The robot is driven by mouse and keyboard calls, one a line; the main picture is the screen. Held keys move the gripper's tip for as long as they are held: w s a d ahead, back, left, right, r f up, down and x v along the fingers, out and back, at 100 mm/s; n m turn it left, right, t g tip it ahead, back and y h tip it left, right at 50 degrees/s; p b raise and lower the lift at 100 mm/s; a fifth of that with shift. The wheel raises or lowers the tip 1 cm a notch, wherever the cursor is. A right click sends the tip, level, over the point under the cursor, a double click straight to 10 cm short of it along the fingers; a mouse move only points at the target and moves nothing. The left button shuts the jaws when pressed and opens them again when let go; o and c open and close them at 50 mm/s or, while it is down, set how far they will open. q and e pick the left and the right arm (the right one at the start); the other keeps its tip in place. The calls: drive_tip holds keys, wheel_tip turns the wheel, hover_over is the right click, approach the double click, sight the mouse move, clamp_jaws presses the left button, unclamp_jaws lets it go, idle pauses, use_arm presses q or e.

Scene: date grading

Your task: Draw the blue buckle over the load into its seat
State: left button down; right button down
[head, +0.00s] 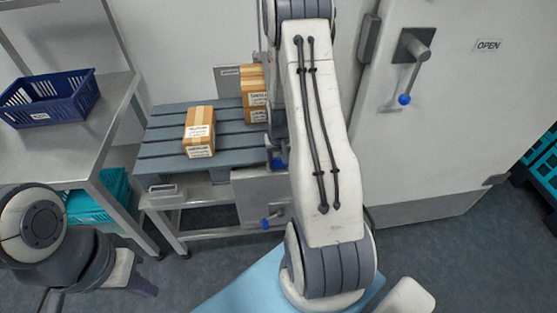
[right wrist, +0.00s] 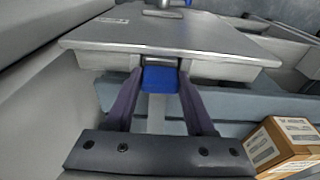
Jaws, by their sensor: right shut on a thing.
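The blue buckle (right wrist: 160,79) is between the two dark fingers of my right gripper (right wrist: 160,72), which is shut on it in the right wrist view. The buckle is at the edge of a grey metal plate (right wrist: 160,35), and a pale strip (right wrist: 156,112) runs from it toward the wrist. In the head view a bit of blue shows beside my right arm, which hides most of that gripper. The load is cardboard boxes on a slatted grey pallet: one box (head: 200,132) stands mid-pallet, others (head: 253,92) at the back right. My left gripper (head: 138,284) is low at the left, its fingers mostly hidden.
A metal bench (head: 85,150) with a dark blue crate (head: 48,98) stands at the left, a teal crate (head: 100,195) below it. A white door (head: 440,130) stands at the right.

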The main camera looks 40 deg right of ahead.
drive_tip(key=shift+c, duration=0.8)
unclamp_jaws()
wheel_tip(320, 180, up, 10)
drive_tip(key=s+p, duration=0.1)
drive_tip(key=p, duration=0.1)
drive_tip(key=s+a+r+n+y, duration=0.1)
drive_tip(key=s+a+r+n, duration=0.2)
drive_tip(key=a, duration=0.8)
drive_tip(key=a+r+n, duration=0.3)
drive_tip(key=a+r, duration=0.3)
drive_tip(key=a, duration=0.5)
drive_tip(key=s+a+r+n+g+y, duration=0.1)
drive_tip(key=s+a+r+n, duration=0.1)
drive_tip(key=s+a+n, duration=0.5)
drive_tip(key=s+a+r+n+g, duration=0.15)
drive_tip(key=s+a, duration=0.35)
drive_tip(key=s, duration=0.6)
wheel_tip(320, 180, up, 13)
drive_tip(key=p, duration=1.2)
drive_tip(key=shift+w+m+t, duration=0.4)
drive_tip(key=shift+m+t, duration=0.05)
